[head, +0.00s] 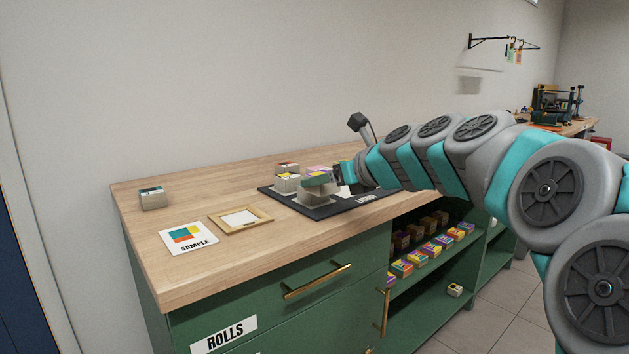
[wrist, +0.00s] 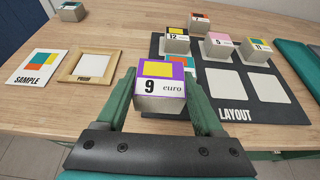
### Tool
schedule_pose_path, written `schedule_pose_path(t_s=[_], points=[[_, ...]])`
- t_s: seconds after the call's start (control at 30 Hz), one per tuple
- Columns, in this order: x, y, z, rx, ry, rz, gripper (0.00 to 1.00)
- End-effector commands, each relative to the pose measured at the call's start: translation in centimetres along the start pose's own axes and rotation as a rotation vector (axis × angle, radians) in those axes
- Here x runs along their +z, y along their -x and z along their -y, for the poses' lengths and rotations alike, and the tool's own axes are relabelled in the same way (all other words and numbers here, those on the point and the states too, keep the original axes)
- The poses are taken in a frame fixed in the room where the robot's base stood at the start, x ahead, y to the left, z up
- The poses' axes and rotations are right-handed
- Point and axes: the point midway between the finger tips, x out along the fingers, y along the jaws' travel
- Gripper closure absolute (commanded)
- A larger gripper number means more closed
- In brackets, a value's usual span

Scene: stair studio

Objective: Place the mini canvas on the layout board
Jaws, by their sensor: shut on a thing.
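My gripper (wrist: 163,90) is shut on a pale block (wrist: 160,105) with a purple-edged, yellow-centred top and "9 euro" on its side. I cannot tell for sure that this is the mini canvas. In the wrist view it hangs over the left front part of the dark layout board (wrist: 240,110), marked LAYOUT. In the head view the board (head: 300,209) lies on the counter, partly hidden by my arm and blocks. Two white squares (wrist: 222,83) (wrist: 262,87) at the board's front are bare.
Blocks marked 12 (wrist: 176,40), 5 (wrist: 220,46), 11 (wrist: 256,52) and 7 (wrist: 200,22) stand on or by the board. A SAMPLE card (wrist: 37,66), a wooden frame (wrist: 107,54) and a lone block (wrist: 71,12) lie left. The counter (head: 150,262) is clear at front left.

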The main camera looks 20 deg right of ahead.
Motion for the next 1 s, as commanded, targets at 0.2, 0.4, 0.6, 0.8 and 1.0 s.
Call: schedule_pose_path(t_s=[0.2, 0.4, 0.6, 0.8, 1.0], points=[[0.1, -1.0, 1.7, 0.001, -0.002, -0.001, 0.85], [0.3, -2.8, 5.2, 0.000, -0.001, -0.002, 0.85], [0.7, -4.3, 8.6, -0.001, -0.002, -0.001, 0.85], [1.0, -5.8, 11.7, -0.003, -0.001, 0.000, 0.85], [1.2, -6.8, 13.5, 0.000, 0.000, 0.000, 0.85]])
